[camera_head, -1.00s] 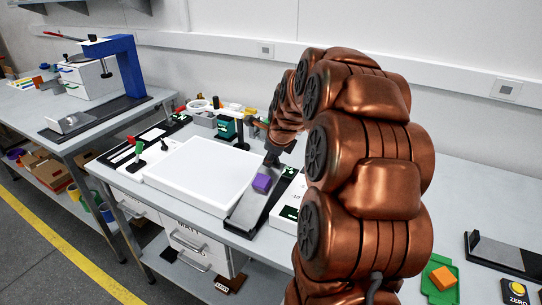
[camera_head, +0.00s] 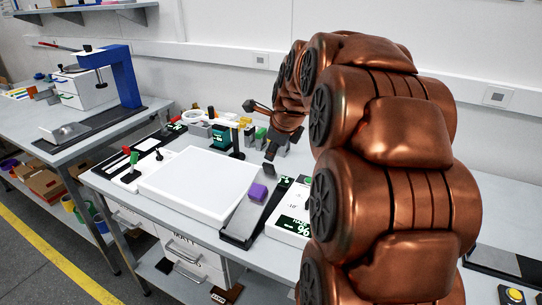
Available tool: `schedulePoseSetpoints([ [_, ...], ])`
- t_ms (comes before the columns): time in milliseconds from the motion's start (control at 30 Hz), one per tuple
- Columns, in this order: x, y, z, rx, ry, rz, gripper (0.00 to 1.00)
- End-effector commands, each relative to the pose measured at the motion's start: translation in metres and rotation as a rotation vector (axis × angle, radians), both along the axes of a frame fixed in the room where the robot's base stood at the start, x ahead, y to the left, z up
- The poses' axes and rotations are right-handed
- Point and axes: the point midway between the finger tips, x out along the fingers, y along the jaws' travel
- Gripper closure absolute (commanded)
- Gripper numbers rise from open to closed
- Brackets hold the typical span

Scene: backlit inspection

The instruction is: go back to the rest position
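My gripper (camera_head: 260,130) is at the end of my copper-coloured arm, raised over the back of the bench. A purple block (camera_head: 257,192) sits on a dark, narrow sloped tray (camera_head: 240,222) on the bench, apart from my gripper and nearer the front edge. My arm fills the right of the view and hides much of the bench behind it.
A white flat panel (camera_head: 195,185) lies left of the tray. A white device with a green display (camera_head: 297,228) stands right of it. Small fixtures crowd the bench's back. A blue press-like stand (camera_head: 125,75) is on the left bench. A yellow button box (camera_head: 512,296) is at lower right.

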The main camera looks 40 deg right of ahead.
Motion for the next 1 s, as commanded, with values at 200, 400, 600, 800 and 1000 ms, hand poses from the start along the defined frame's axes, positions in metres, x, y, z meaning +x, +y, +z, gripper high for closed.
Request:
schedulePoseSetpoints([
  [200, -0.008, 0.003, 0.011, 0.002, 0.003, -0.001, 0.60],
  [400, -0.008, 0.004, 0.012, 0.003, 0.004, 0.001, 0.60],
  [600, -0.008, 0.003, 0.012, 0.002, 0.003, 0.000, 0.60],
  [800, -0.008, 0.004, 0.012, 0.001, 0.004, 0.003, 0.60],
  [1000, -0.014, 0.041, 0.004, -0.049, 0.070, 0.185, 0.60],
])
